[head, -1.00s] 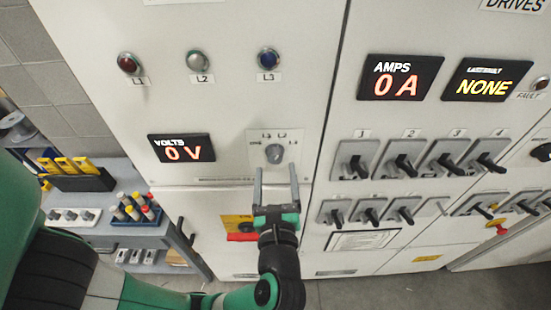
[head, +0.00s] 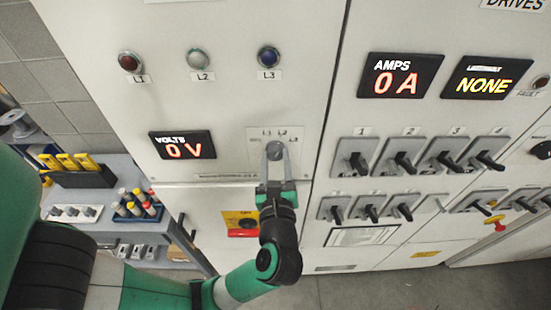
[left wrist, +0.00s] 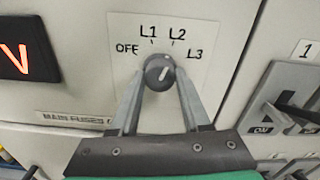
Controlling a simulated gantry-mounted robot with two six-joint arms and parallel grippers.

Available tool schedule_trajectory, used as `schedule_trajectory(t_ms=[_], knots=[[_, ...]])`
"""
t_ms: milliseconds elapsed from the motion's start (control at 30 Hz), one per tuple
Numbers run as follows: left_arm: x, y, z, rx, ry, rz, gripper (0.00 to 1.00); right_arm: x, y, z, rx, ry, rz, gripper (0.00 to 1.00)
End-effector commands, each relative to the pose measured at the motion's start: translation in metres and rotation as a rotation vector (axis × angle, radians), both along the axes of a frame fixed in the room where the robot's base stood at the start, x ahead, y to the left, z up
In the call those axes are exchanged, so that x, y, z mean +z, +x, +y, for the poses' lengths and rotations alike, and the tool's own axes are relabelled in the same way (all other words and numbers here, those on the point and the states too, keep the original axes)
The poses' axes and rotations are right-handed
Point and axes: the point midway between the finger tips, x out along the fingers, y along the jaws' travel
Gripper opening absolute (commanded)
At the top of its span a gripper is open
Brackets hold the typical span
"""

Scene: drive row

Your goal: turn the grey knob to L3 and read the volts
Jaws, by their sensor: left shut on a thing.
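The grey knob (head: 274,150) is on a white plate in the cabinet front, with OFF, L1, L2 and L3 around it. My left gripper (head: 274,156) is shut on it, one finger on each side, as the left wrist view shows. In that view the knob (left wrist: 159,71) has a short white mark leaning up and to the right; I cannot tell exactly which label it points at. The volts display (head: 183,146) reads 0 V. Part of it (left wrist: 18,55) shows at the left of the wrist view. My right gripper is not in view.
Lamps L1 (head: 130,62), L2 (head: 199,58) and L3 (head: 268,57) sit above. A red and yellow switch (head: 241,222) is below the knob. Several lever switches (head: 403,162) are to the right, under an amps display (head: 400,76) reading 0 A. A cart (head: 145,232) stands at left.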

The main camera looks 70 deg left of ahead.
Motion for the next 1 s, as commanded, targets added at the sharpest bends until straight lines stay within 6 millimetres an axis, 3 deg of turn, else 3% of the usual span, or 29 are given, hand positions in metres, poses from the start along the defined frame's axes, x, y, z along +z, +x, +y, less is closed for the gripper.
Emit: schedule_trajectory(t_ms=[467,1000], knots=[[0.003,0.0,0.0,0.0,0.035,0.101,0.0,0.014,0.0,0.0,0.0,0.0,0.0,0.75],[0.005,-0.001,0.0,0.001,0.165,0.492,0.0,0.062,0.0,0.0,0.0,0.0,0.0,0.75]])
